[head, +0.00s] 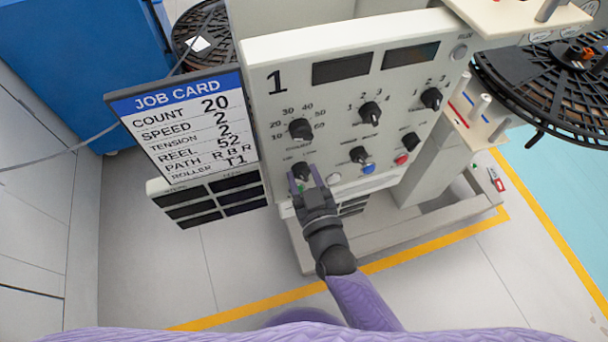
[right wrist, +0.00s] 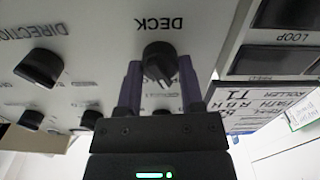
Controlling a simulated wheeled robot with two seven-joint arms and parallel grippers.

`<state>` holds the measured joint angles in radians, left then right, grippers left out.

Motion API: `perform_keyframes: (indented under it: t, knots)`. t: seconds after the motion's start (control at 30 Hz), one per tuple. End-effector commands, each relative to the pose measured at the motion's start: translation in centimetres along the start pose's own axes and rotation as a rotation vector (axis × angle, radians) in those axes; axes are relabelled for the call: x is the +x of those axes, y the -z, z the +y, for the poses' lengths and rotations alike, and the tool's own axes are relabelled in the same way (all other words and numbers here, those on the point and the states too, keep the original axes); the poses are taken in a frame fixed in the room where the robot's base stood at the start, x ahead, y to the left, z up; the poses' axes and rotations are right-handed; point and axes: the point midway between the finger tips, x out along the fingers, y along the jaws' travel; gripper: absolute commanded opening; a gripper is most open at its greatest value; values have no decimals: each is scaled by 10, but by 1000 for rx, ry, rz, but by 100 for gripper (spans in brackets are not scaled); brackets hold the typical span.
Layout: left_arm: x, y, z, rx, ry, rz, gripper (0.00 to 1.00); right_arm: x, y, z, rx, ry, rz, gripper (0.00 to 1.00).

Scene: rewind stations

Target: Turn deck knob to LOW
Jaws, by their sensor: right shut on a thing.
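The white control panel (head: 338,92) marked 1 stands ahead of me. Its black deck knob (head: 301,169) is at the lower left of the panel, and in the right wrist view the knob (right wrist: 160,64) sits beside the word DECK, seen upside down. My right gripper (head: 305,178) reaches up from below. Its two purple fingers (right wrist: 160,80) are shut on the knob, one on each side. The setting marks around the knob are partly hidden or too small to read. My left gripper is in neither view.
A job card (head: 183,128) hangs at the panel's left edge. More black knobs, such as the count knob (head: 301,129) and the direction knob (right wrist: 40,69), lie close by. A black reel (head: 545,85) is at the right. The floor in front is clear.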

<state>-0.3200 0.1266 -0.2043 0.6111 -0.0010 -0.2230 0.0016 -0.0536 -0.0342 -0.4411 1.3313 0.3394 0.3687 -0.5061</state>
Motion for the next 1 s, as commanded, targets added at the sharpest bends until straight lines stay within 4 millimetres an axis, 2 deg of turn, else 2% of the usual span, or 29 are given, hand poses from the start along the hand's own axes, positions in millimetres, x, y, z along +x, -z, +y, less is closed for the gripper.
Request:
perform_keyframes:
  t: [0.3, 0.6, 1.0]
  knots:
    - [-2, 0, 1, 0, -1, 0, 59, 0, -1, 0, 278, 1, -2, 0]
    - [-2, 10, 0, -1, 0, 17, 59, 0, -1, 1, 558, 0, -2, 0]
    - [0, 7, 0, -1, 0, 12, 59, 0, -2, 1, 832, 0, -3, 0]
